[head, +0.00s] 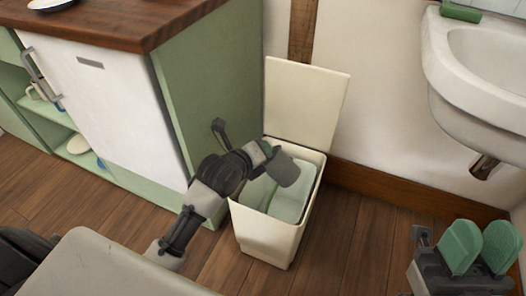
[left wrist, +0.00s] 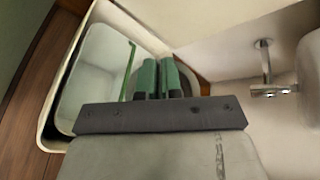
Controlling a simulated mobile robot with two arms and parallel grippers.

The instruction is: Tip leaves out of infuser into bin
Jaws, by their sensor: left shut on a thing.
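The cream bin (head: 262,235) stands on the floor beside the green cabinet, its lid (head: 308,105) up against the wall. A pale grey-green liner (head: 290,204) shows inside. My left gripper (head: 268,150) is over the bin opening, shut on the small grey infuser (head: 284,169), which is tilted over the bin. In the left wrist view, the green fingers (left wrist: 158,78) are close together, with the bin rim (left wrist: 62,80) at left; the infuser is mostly hidden behind them. No leaves can be made out. My right gripper (head: 481,248) is open and empty at the lower right.
The green cabinet (head: 205,90) with a wooden top (head: 120,28) stands close left of the bin. A white basin (head: 490,75) hangs on the wall at right, with a metal pipe (head: 484,166) below. Wooden floor (head: 350,240) is clear right of the bin.

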